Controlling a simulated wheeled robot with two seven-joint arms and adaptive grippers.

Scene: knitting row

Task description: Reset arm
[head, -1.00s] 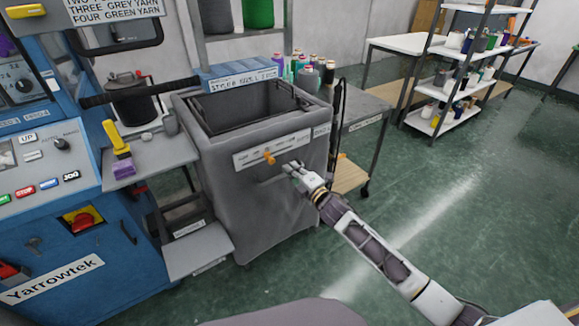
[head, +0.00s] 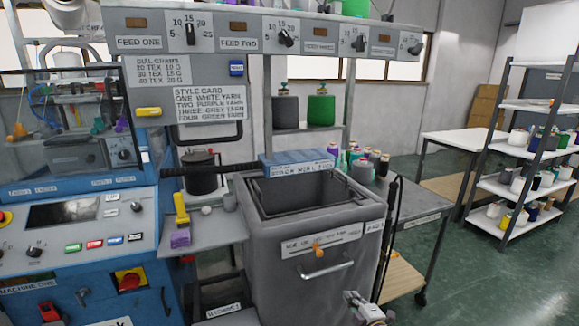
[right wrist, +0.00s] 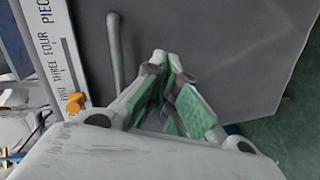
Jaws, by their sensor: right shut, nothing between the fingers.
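My right gripper (head: 352,297) is at the bottom edge of the head view, in front of the grey bin (head: 290,290) and below its bar handle (head: 327,271). In the right wrist view my right gripper (right wrist: 170,62) is shut and empty, with green pads on its fingers. The handle (right wrist: 115,55) stands to the left of the fingertips, apart from them. An orange slider (right wrist: 74,102) sits on the label strip left of the handle; it also shows above the handle in the head view (head: 317,252). My left gripper is not in view.
The blue knitting machine (head: 75,285) stands at the left, with a small shelf (head: 215,235) beside the bin. A side table (head: 415,205) with yarn cones is at the bin's right. A white rack (head: 510,190) stands farther right. Green floor (head: 470,285) is clear at the lower right.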

